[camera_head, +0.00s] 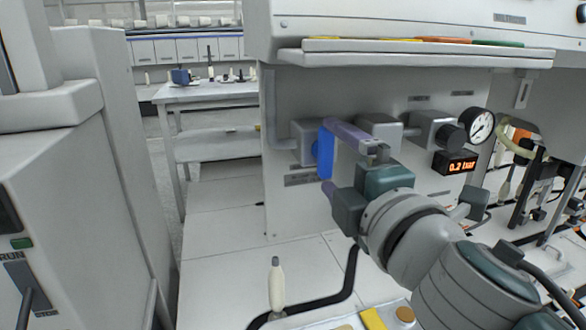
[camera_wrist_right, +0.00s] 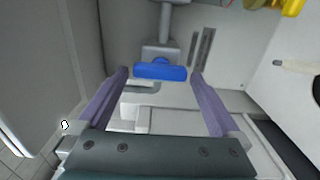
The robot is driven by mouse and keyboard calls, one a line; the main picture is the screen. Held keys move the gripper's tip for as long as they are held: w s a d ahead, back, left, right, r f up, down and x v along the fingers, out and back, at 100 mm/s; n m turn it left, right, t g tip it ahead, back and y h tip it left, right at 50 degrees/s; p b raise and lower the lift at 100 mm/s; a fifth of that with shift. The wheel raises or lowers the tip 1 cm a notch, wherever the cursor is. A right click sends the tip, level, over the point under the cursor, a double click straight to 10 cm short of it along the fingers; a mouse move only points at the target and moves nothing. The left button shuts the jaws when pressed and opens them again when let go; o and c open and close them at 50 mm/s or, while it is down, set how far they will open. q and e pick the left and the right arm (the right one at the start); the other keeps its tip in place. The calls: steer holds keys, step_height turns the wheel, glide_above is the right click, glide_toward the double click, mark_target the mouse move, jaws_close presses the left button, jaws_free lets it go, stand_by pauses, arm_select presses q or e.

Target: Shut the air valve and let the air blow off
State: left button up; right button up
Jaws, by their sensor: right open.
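The air valve has a grey body (camera_head: 308,142) on the machine's front panel and a blue handle (camera_head: 325,150). The handle stands upright, crosswise to the line. In the right wrist view the blue handle (camera_wrist_right: 160,72) lies between the fingertips. My right gripper (camera_head: 335,155) is open at the handle, with one purple finger above and one lower down. In the right wrist view the gripper (camera_wrist_right: 159,76) shows small gaps beside the handle. The orange display (camera_head: 461,166) reads 0.2 bar, below a round dial gauge (camera_head: 481,126). My left gripper is out of view.
Grey air units (camera_head: 380,130) sit right of the valve, close to my right gripper. A tall grey cabinet (camera_head: 75,180) stands at left. A white table (camera_head: 205,92) with bobbins is behind. A pale spindle-shaped piece (camera_head: 276,285) stands at the front.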

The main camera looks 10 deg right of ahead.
steer(key=s, duration=0.8)
steer(key=shift+s+d, duration=0.2)
